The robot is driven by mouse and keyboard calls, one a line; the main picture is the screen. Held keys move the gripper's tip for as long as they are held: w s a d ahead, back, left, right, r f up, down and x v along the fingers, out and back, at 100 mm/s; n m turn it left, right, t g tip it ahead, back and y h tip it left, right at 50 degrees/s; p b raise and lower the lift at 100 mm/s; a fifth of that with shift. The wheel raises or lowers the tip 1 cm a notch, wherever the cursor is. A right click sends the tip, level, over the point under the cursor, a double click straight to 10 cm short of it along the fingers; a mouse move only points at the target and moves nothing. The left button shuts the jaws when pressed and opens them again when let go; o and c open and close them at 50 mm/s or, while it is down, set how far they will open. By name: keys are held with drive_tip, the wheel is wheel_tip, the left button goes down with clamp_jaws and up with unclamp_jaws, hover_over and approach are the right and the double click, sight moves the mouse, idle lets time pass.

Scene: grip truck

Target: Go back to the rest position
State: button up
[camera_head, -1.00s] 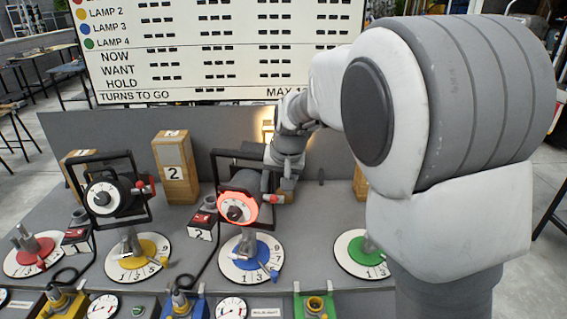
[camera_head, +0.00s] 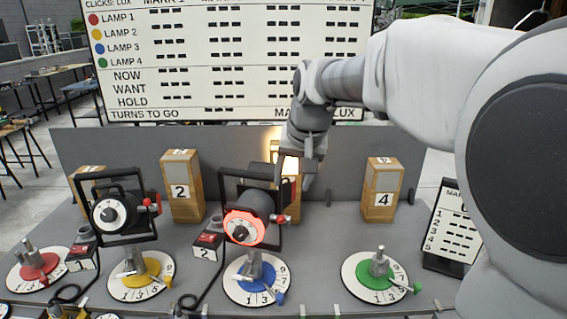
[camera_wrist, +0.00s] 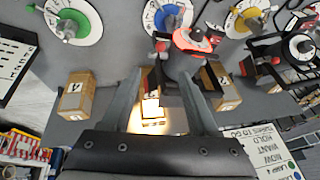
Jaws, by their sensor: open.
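My gripper (camera_head: 303,172) is in front of the panel, just right of and behind the lamp with the orange-red ring (camera_head: 245,225). In the wrist view my gripper (camera_wrist: 160,82) has its two fingers spread, with nothing held between them. That lamp also shows in the wrist view (camera_wrist: 193,40), beyond the fingertips. It sits in a black frame over the blue dial (camera_head: 256,280). A second lamp with a white face (camera_head: 110,213) stands over the yellow dial (camera_head: 141,277). Whether a finger touches the lamp frame cannot be told.
Wooden blocks stand along the back: block 2 (camera_head: 183,188), block 4 (camera_head: 380,190), and a brightly lit one behind my gripper. A red dial (camera_head: 38,270) and a green dial (camera_head: 378,272) flank the others. A scoreboard (camera_head: 230,60) stands behind.

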drive_tip(key=s+d+f, duration=0.1)
drive_tip(key=s+d, duration=0.2)
drive_tip(key=s, duration=0.5)
drive_tip(key=s+d+f+h, duration=0.1)
drive_tip(key=s+d+f, duration=0.1)
drive_tip(key=s, duration=0.7)
drive_tip(key=s+d+f+n+t, duration=0.1)
drive_tip(key=s+d+f, duration=0.1)
drive_tip(key=s+d, duration=0.3)
drive_tip(key=s, duration=0.3)
drive_tip(key=shift+s+b, duration=0.25)
drive_tip(key=shift+b, duration=0.15)
